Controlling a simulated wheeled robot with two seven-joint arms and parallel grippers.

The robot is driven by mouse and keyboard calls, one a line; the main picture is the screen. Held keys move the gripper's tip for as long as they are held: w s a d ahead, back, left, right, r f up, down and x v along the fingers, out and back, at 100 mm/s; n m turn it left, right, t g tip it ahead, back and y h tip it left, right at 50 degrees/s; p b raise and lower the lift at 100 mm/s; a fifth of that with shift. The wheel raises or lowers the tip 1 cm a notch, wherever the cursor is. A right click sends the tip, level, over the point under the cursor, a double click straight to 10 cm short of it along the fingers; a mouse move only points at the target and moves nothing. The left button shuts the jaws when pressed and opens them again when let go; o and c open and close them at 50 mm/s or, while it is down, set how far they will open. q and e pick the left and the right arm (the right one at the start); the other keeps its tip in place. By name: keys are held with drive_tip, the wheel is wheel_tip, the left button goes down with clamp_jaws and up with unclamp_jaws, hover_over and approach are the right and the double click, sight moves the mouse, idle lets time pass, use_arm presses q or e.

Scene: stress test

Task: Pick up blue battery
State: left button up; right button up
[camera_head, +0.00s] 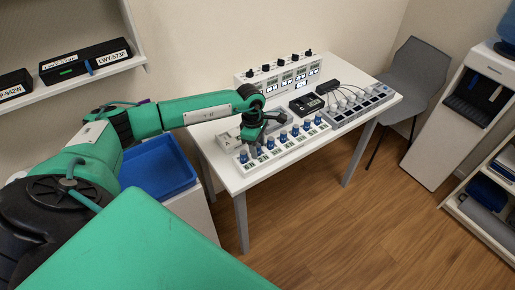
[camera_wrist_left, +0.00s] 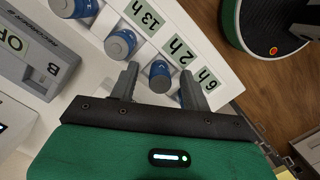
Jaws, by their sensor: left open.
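Several blue batteries with grey tops stand upright in a row in a white rack (camera_head: 282,153) on the table. One blue battery (camera_head: 283,135) is right of my left gripper (camera_head: 252,140) in the head view. My left gripper is open above the left end of the row. In the left wrist view, one blue battery (camera_wrist_left: 160,74) shows between the two fingertips (camera_wrist_left: 160,78); I cannot tell how deep the fingers reach. Another blue battery (camera_wrist_left: 120,43) is just outside the left finger. Labels reading 13 h, 2 h and 6 h lie beside the batteries. My right gripper is not in view.
Behind the rack are a white device with displays (camera_head: 285,78), a black box (camera_head: 306,104) and a grey unit with cables (camera_head: 362,108). A blue bin (camera_head: 160,170) is left of the table (camera_head: 240,183). A grey chair (camera_head: 416,75) stands right of it.

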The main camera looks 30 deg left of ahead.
use_arm(q)
clamp_jaws()
